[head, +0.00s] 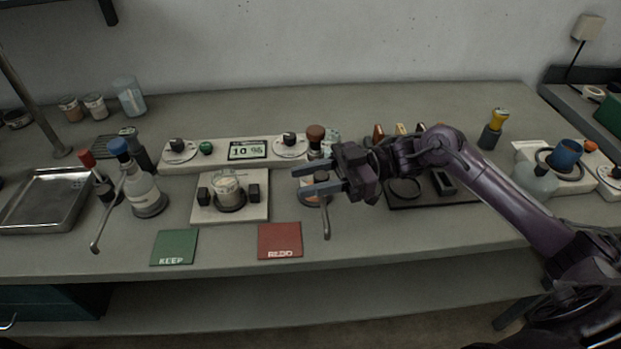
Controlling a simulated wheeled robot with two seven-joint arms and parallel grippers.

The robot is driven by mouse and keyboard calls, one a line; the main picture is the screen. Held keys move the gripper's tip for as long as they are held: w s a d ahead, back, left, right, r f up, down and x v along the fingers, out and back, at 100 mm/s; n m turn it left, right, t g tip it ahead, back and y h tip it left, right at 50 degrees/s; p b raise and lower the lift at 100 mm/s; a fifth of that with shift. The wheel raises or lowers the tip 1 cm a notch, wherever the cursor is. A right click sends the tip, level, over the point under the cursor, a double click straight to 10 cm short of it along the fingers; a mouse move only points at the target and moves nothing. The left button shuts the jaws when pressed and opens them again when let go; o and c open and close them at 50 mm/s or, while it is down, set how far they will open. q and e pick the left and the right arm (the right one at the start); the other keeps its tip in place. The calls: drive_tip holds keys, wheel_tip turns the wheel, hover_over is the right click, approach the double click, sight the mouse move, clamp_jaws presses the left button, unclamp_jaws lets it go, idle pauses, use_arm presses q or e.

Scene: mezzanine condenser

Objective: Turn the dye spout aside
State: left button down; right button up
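A dispenser with a brown knob (315,134) stands at mid-counter, partly hidden behind my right gripper. Its thin metal spout (326,222) points toward the front of the counter, with its end just right of the red REDO card. Some orange colour shows low in its body. My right gripper (298,181) is in front of this dispenser, its two fingers apart and pointing left, with nothing seen between them. I cannot tell whether it touches the dispenser. A second dispenser, blue-topped (145,190), stands at left with its spout (99,232) toward the front left. My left gripper is out of view.
A beaker (228,190) sits on a pale stand left of my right gripper. Behind it is a control panel (247,150) with knobs and a display. A green KEEP card (174,247) and red REDO card (280,240) lie in front. A metal tray (45,222) is far left.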

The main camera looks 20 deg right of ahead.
sight(328, 177)
drive_tip(key=shift+o, duration=0.8)
drive_tip(key=shift+f, duration=0.1)
drive_tip(key=shift+d, duration=0.25)
drive_tip(key=d+b, duration=0.1)
drive_tip(key=d, duration=0.3)
drive_tip(key=d+b, duration=0.1)
drive_tip(key=d, duration=0.1)
drive_tip(key=shift+s+d+f+b, duration=0.1)
drive_tip(key=shift+s+d+b, duration=0.1)
drive_tip(key=shift+s+b, duration=0.15)
drive_tip(key=shift+d, duration=0.45)
drive_tip(key=shift+r, duration=0.2)
